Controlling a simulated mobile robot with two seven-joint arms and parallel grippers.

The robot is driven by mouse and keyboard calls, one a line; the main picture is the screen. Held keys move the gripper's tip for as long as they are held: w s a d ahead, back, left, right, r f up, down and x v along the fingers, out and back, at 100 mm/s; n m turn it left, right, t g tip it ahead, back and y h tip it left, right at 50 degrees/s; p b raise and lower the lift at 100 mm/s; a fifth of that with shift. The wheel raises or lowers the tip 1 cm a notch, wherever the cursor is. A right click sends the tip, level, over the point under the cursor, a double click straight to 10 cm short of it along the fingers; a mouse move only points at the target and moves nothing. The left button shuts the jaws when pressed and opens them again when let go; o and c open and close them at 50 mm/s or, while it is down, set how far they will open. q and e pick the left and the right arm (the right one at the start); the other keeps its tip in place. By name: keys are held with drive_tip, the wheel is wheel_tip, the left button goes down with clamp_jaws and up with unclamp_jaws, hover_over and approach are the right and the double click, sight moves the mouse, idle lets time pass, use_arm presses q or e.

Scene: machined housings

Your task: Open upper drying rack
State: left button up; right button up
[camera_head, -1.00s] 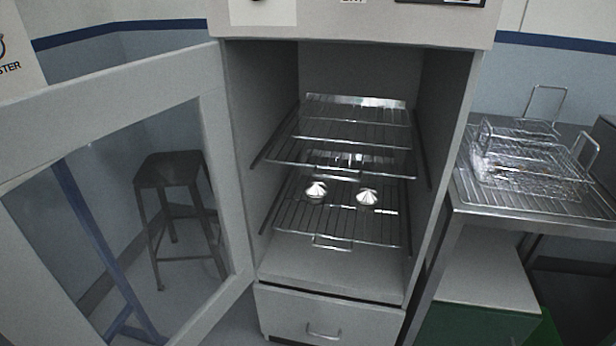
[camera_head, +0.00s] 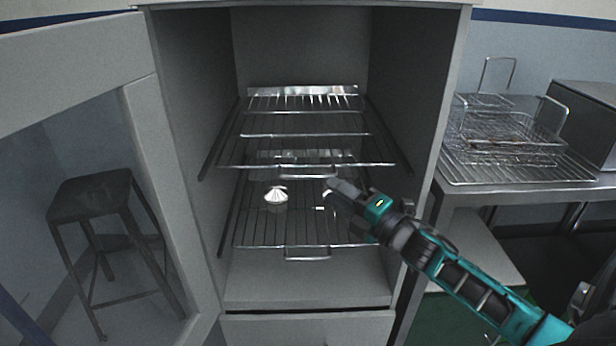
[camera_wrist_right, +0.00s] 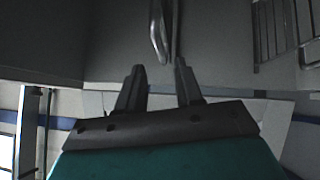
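The upper drying rack (camera_head: 305,136) is a wire shelf inside the open cabinet. Its small front handle (camera_head: 308,177) hangs at the middle of its front edge. My right gripper (camera_head: 332,184) reaches in from the right, with its tips close to the right end of that handle. In the right wrist view, its two fingers (camera_wrist_right: 160,85) are apart with nothing between them. A metal handle (camera_wrist_right: 160,32) shows just beyond the fingertips; I cannot tell if they touch. My left gripper is out of view.
A lower wire rack (camera_head: 265,234) carries a shiny cone-shaped part (camera_head: 276,196). The cabinet door (camera_head: 152,130) stands open at left, with a stool (camera_head: 95,195) seen through its glass. A metal side table (camera_head: 515,182) with a wire basket (camera_head: 510,130) is at right.

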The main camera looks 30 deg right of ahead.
sight(312, 178)
drive_tip(key=x, duration=0.8)
drive_tip(key=shift+w, duration=0.1)
drive_tip(key=shift+c, duration=0.4)
clamp_jaws()
